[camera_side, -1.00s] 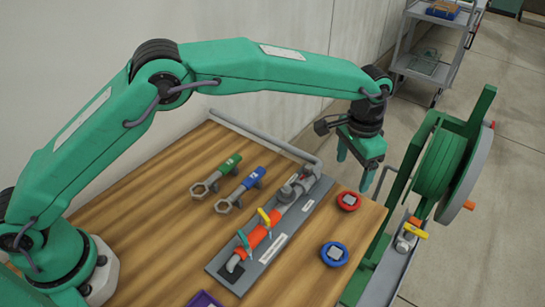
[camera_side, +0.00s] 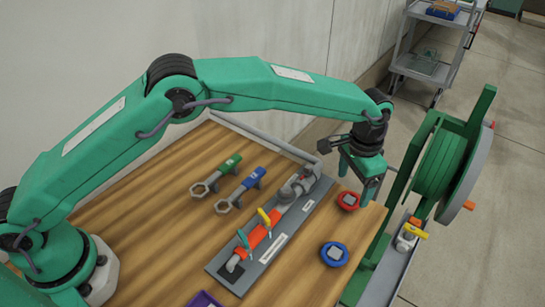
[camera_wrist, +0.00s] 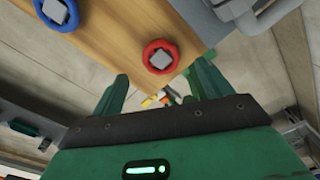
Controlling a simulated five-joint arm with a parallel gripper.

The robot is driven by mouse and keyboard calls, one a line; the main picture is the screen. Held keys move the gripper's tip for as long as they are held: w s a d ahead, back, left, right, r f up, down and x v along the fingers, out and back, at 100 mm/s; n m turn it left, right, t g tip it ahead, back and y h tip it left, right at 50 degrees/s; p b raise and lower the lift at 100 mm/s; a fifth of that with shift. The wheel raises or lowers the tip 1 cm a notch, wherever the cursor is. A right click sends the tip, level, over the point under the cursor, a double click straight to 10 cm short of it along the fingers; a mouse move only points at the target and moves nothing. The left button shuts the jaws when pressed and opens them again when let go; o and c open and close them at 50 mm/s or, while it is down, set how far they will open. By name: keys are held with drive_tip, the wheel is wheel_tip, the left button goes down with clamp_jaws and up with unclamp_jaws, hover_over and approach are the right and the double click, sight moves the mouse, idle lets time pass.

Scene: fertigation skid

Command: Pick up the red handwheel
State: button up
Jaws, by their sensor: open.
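The red handwheel (camera_side: 348,201) lies flat on the wooden table near its right edge. It is a red ring with a grey square hub. In the wrist view the red handwheel (camera_wrist: 160,57) is just beyond my fingertips, a little left of the middle between them. My gripper (camera_side: 356,188) is open and empty, pointing down above and slightly right of the handwheel. In the wrist view both fingers of my gripper (camera_wrist: 162,77) are spread apart. No contact with the wheel shows.
A blue handwheel (camera_side: 334,254) lies nearby on the wooden table (camera_side: 300,285). A grey plate (camera_side: 222,270) with a pipe and valves is to the left. Green and blue wrenches (camera_side: 240,187) lie farther left. A green hose reel (camera_side: 440,165) stands close to the right.

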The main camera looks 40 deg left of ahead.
sight(348, 199)
drive_tip(key=shift+s+a+f, duration=0.1)
drive_tip(key=shift+f, duration=2.4)
drive_tip(key=c, duration=1.1)
drive_tip(key=shift+o, duration=0.2)
drive_tip(key=shift+r, duration=0.15)
drive_tip(key=shift+r, duration=0.55)
wheel_tip(348, 199, up, 3)
drive_tip(key=shift+r, duration=0.1)
drive_tip(key=s+d+r, duration=0.5)
drive_tip(key=s+r, duration=0.1)
drive_tip(key=s, duration=0.4)
drive_tip(key=shift+s+r, duration=0.25)
drive_tip(key=shift+s, duration=0.05)
drive_tip(key=shift+a, duration=0.1)
